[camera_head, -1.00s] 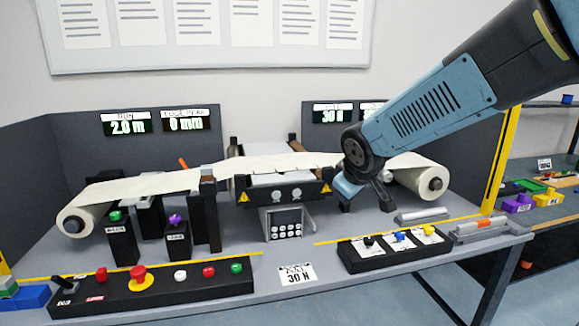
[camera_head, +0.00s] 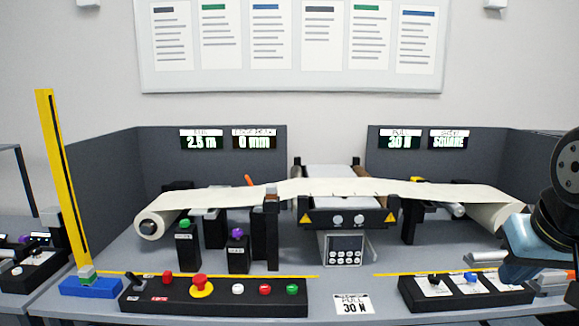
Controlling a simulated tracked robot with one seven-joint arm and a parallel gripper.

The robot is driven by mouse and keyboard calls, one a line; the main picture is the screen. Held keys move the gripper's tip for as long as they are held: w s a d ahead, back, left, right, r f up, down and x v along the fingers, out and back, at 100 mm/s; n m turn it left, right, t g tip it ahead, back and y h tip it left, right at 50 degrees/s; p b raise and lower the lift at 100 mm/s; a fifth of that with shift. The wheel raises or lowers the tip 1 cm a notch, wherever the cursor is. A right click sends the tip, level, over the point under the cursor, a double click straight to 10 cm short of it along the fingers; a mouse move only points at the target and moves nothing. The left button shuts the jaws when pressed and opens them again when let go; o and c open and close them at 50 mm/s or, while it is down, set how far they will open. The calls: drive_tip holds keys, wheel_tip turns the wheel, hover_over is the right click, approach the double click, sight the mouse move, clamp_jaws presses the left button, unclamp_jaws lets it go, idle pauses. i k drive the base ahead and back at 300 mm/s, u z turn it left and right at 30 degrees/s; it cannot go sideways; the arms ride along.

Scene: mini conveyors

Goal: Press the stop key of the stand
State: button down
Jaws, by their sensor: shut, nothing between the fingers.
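The stand holds a white web (camera_head: 340,188) running between two rolls over a central unit. Its black key box (camera_head: 222,306) lies along the front edge at left. On it are a red key (camera_head: 167,278) with a red label, a red mushroom button (camera_head: 201,285) on a yellow base, a white key (camera_head: 238,289), a second red key (camera_head: 265,289) and a green key (camera_head: 292,289). Their lettering is too small to read, so I cannot tell which is marked stop. My arm shows at the right edge, well away from the box; my gripper's fingers are not visible.
A yellow post (camera_head: 62,180) stands at left. Displays (camera_head: 200,142) read 2.5 m and 0 mm.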

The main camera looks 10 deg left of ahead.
sight(265, 288)
drive_tip(key=z, duration=1.85)
drive_tip(key=i, duration=0.05)
drive_tip(key=u, duration=3.15)
